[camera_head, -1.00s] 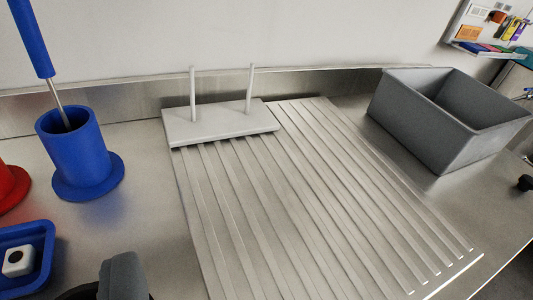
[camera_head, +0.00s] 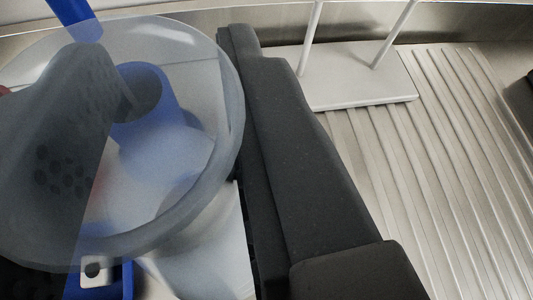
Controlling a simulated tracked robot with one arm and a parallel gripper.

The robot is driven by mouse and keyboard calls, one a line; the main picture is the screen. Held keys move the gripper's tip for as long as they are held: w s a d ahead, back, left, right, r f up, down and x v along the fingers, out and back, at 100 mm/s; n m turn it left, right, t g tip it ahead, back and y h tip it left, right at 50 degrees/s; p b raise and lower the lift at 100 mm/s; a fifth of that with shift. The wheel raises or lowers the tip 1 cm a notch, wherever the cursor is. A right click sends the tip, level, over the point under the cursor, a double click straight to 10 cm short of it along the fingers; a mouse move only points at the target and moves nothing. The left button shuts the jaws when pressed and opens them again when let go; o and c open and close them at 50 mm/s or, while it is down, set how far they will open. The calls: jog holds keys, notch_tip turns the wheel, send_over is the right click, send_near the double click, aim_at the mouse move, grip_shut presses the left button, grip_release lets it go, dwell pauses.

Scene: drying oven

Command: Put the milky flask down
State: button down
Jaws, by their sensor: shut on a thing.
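The milky flask (camera_head: 200,165) is a translucent, whitish vessel. Its wide round part fills the left of the view, close to the camera, and its paler body runs down below. My gripper (camera_head: 165,55) is shut on it. One dark finger stands along the flask's right side. The other finger, with a dotted pad, shows at the left, overlapping the flask. The flask's underside is hidden, so I cannot tell whether it touches a surface. The ribbed drainboard (camera_head: 440,150) lies to the right, partly behind the right finger.
A grey block with two upright pegs (camera_head: 360,85) stands at the drainboard's back edge. A blue holder (camera_head: 150,120) with a blue-handled tool shows through the flask. A blue tray (camera_head: 125,280) with a small white piece lies at the lower left. The visible drainboard ribs are bare.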

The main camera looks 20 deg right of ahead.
aim_at(221, 298)
notch_tip(221, 298, down, 10)
dwell(0.6)
jog(key=shift+f, duration=0.1)
jog(key=c, duration=1.1)
grip_release()
jog(key=shift+o, duration=0.2)
jog(key=shift+s, duration=0.15)
jog(key=v, duration=0.8)
jog(key=shift+s+r, duration=0.3)
jog(key=shift+s, duration=0.05)
jog(key=shift+b+v, duration=1.45)
jog(key=shift+b, duration=0.35)
jog(key=shift+s, duration=0.1)
